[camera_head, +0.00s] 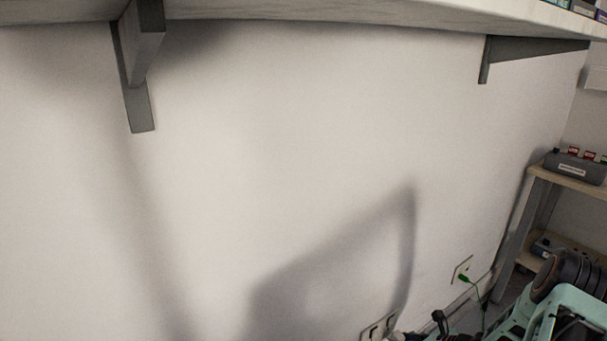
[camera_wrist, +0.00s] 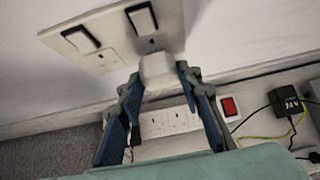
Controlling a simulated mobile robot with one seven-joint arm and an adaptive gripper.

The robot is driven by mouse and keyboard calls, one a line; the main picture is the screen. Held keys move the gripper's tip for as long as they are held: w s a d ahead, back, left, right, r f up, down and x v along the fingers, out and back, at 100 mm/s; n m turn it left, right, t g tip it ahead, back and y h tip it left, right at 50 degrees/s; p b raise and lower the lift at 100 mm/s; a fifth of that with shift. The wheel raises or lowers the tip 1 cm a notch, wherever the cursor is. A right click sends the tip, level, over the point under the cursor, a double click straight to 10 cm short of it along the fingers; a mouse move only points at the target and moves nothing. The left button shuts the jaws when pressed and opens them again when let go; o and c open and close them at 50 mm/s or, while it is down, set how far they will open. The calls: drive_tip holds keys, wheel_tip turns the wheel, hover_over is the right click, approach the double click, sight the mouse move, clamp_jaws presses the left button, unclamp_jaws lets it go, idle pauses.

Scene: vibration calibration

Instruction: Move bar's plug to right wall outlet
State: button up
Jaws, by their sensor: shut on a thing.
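My gripper (camera_wrist: 160,82) is shut on a white plug (camera_wrist: 155,70) in the wrist view, with a blue-grey finger on each side. The plug is at the lower edge of a double wall outlet (camera_wrist: 108,52) with two dark rocker switches; I cannot tell whether it is seated in it. Below is the white power bar (camera_wrist: 170,122) with sockets and a red switch (camera_wrist: 229,106). In the head view the double outlet (camera_head: 378,328) is at the bottom edge. Another wall outlet (camera_head: 461,268), farther right, has a green plug (camera_head: 464,278) at it.
A black adapter (camera_wrist: 291,103) with dark and yellow-green cables lies right of the bar. In the head view, a wooden shelf unit (camera_head: 570,180) with a grey device stands at the right. A wall shelf (camera_head: 330,12) on brackets runs above.

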sight(400, 337)
drive_tip(key=shift+w+a+r, duration=0.1)
drive_tip(key=shift+w+a, duration=0.65)
drive_tip(key=shift+w, duration=0.35)
idle(3.9)
drive_tip(key=o, duration=1.2)
drive_tip(key=shift+s+d, duration=0.1)
drive_tip(key=shift+p+v, duration=1.3)
drive_tip(key=shift+v, duration=1.15)
